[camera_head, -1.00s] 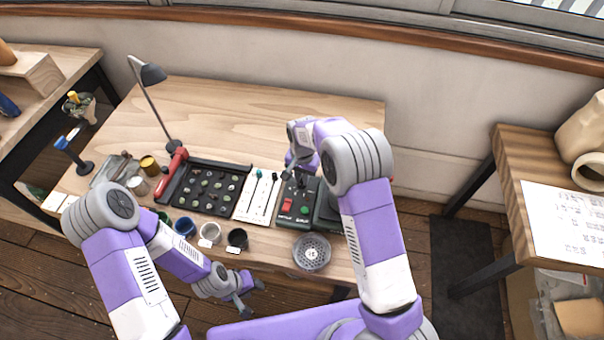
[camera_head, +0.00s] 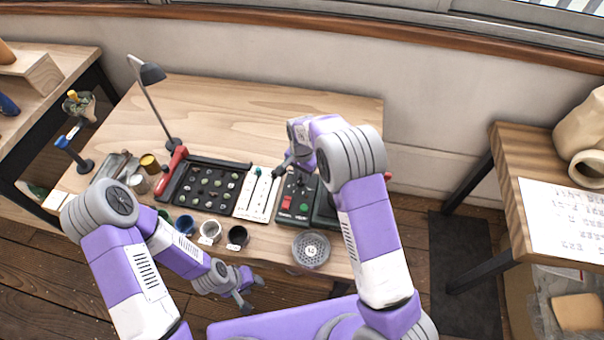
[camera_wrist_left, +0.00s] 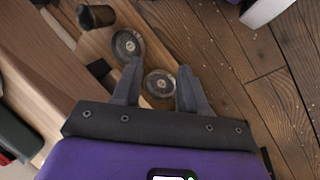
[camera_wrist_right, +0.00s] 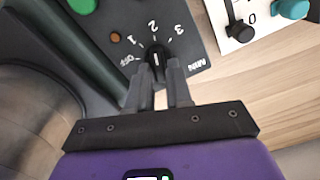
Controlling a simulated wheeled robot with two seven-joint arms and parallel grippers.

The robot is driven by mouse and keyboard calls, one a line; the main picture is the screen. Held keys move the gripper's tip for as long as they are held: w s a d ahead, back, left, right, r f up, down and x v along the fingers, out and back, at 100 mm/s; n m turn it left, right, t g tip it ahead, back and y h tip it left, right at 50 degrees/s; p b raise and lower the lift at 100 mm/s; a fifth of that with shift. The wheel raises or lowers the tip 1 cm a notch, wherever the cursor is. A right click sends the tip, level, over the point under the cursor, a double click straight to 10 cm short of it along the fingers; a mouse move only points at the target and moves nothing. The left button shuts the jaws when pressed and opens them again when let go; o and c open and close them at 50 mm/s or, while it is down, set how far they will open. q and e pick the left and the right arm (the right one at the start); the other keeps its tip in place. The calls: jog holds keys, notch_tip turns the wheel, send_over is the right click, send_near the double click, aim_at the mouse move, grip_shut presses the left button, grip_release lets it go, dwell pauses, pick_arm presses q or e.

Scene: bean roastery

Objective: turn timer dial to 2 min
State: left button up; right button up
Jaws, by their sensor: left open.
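The timer dial (camera_wrist_right: 155,58) is a small black knob with a white line, on a dark panel (camera_wrist_right: 185,62) marked OFF, 1, 2, 3 and MIN. The line points roughly toward the 2. My right gripper (camera_wrist_right: 155,72) has its fingers closed in on the knob from both sides. In the head view, the panel (camera_head: 296,219) stands at the front right of the table, and my right gripper (camera_head: 281,172) is at its back edge; the dial is hard to make out there. My left gripper (camera_head: 252,292) is open and empty in front of the table; it also shows in the left wrist view (camera_wrist_left: 159,70).
The panel also has a red switch (camera_head: 287,202) and a green button (camera_head: 304,208). A white slider board (camera_head: 258,195) and a black bean tray (camera_head: 207,188) lie to its left. The table's back is clear.

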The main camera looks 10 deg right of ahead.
jog(key=o, duration=0.3)
jog(key=shift+r, duration=0.1)
notch_tip(320, 180, up, 7)
jog(key=shift+r+p, duration=0.2)
jog(key=shift+p, duration=0.6)
